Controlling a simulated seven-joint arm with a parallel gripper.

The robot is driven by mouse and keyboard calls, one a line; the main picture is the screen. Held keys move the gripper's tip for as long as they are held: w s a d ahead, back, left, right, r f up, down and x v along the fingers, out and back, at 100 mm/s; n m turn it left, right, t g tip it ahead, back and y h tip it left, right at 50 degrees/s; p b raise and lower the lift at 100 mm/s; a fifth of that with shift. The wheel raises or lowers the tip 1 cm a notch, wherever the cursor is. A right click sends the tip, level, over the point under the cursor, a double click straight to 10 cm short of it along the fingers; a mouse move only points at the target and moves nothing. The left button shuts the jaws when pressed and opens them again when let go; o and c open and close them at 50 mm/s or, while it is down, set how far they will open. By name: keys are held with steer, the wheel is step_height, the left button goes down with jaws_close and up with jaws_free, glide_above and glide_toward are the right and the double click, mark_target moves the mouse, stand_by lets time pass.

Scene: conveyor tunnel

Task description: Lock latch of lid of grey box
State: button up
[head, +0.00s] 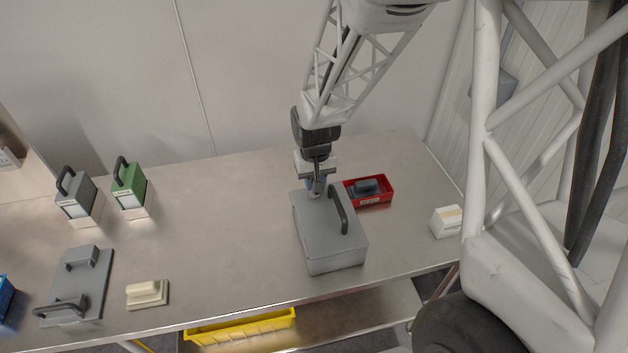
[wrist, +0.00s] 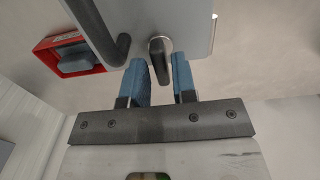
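The grey box (head: 330,246) stands on the metal table, its grey lid on top with a dark arched handle (head: 338,208). In the wrist view the lid (wrist: 150,14) fills the upper part, with the dark handle (wrist: 98,28) at left. A dark, rounded latch (wrist: 160,62) shows at the lid's near edge. My gripper (head: 315,188) is at the box's back edge, pointing down. In the wrist view its blue fingers (wrist: 160,75) are apart, one on either side of the latch, with narrow gaps visible. Whether a fingertip touches the latch is unclear.
A red bin (head: 377,199) with a dark item sits close right of the box. A white carton (head: 446,221) stands further right. Grey (head: 77,197) and green (head: 129,187) handled cases, a grey plate with handles (head: 78,287) and a cream block (head: 147,293) lie left. The table between is clear.

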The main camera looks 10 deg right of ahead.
steer(key=shift+f, duration=0.45)
jaws_close()
